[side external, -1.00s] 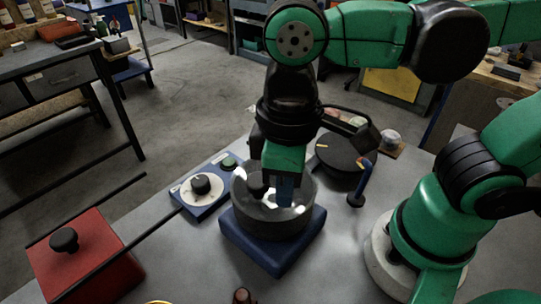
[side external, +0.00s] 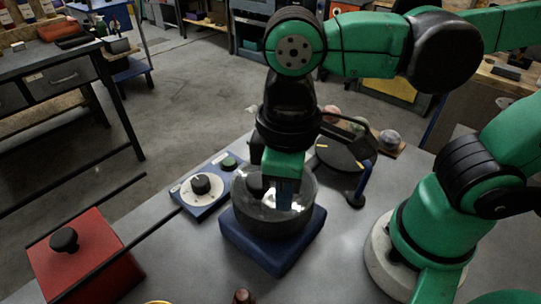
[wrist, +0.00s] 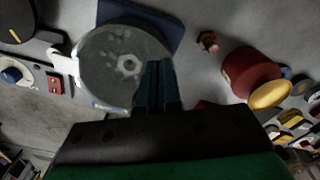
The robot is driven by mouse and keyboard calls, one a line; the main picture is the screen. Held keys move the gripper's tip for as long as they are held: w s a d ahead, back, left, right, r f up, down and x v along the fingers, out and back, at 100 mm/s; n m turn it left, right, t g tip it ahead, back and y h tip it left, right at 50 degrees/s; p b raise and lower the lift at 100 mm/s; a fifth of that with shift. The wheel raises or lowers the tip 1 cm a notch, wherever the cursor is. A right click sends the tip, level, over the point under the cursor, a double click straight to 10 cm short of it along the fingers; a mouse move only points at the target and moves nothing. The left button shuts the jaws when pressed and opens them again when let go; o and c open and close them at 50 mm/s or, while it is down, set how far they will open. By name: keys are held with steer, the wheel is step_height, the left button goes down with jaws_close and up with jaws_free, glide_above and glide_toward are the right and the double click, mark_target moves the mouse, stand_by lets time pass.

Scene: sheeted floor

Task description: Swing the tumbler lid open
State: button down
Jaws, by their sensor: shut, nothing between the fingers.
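The tumbler is a round grey drum (side external: 272,222) with a clear upper part, on a square blue base (side external: 262,252). In the wrist view its round top (wrist: 105,65) shows a hexagonal centre, with a corner of the blue base (wrist: 170,14) behind it. My gripper (side external: 284,205) points down at the drum, its blue fingers seen against or through the clear part. The lid looks closed.
A blue dial box (side external: 203,190) stands left of the tumbler. A round black pan-like object (side external: 343,155) and a blue post (side external: 361,183) stand to the right. A red box with a black knob (side external: 88,265) is front left.

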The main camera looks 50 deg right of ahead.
mark_target(257, 181)
steer(key=shift+f, duration=0.8)
steer(key=shift+r, duration=0.1)
steer(key=shift+r, duration=0.3)
steer(key=shift+w, duration=0.15)
steer(key=shift+w+a, duration=0.15)
steer(key=shift+w, duration=1.75)
